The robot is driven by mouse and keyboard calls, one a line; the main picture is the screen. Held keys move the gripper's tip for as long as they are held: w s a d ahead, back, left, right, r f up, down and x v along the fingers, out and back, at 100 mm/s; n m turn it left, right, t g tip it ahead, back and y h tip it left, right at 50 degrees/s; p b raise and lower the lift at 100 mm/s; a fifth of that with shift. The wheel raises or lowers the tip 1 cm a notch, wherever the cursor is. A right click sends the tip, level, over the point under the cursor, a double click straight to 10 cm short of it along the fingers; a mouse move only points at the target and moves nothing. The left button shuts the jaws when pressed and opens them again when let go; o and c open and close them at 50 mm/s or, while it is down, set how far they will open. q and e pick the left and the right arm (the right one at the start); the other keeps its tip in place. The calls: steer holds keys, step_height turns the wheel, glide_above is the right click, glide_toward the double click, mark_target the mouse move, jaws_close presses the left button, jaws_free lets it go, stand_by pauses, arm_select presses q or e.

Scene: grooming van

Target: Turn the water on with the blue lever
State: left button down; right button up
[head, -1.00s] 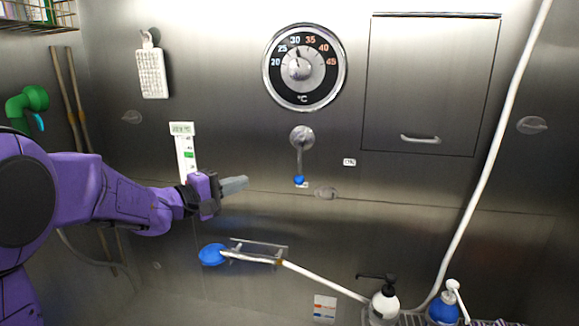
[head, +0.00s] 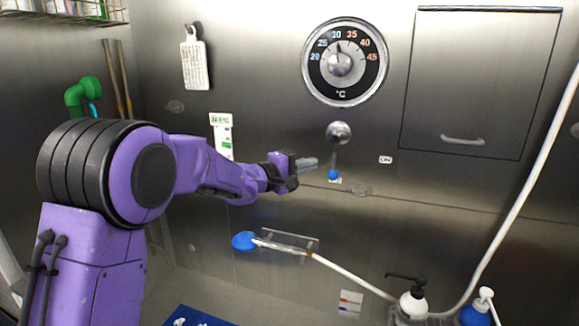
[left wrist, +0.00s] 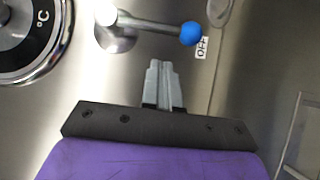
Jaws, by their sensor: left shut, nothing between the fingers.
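The lever (head: 335,154) is a metal arm with a blue ball at its end, on a round metal hub on the steel wall. It hangs straight down in the head view. In the left wrist view the lever (left wrist: 155,24) has its blue ball beside a label (left wrist: 202,47) reading OFF. My left gripper (head: 314,163) is shut and empty, just left of the lever's lower part in the head view. In the left wrist view its fingertips (left wrist: 160,66) point toward the lever, with a visible gap. My right gripper is not in view.
A temperature dial (head: 344,62) is above the lever. A cabinet door (head: 480,85) is at the right. A blue shower head (head: 243,241) rests in a wall holder (head: 290,240) below. Pump bottles (head: 413,305) stand at the lower right. The wall around the lever is mostly clear.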

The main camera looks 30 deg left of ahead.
mark_target(335, 155)
arm_select(q)
steer(key=d, duration=0.1)
steer(key=w+d, duration=0.1)
steer(key=d, duration=0.1)
steer(key=shift+w, duration=0.15)
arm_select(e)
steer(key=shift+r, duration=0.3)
arm_select(q)
steer(key=shift+d+p, duration=0.1)
steer(key=shift+p, duration=0.2)
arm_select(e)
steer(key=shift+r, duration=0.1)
arm_select(q)
steer(key=shift+w+d+f+n, duration=0.1)
steer(key=shift+n, duration=0.2)
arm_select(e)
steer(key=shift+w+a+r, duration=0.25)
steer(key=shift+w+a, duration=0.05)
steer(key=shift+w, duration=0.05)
arm_select(q)
steer(key=shift+t+p, duration=0.3)
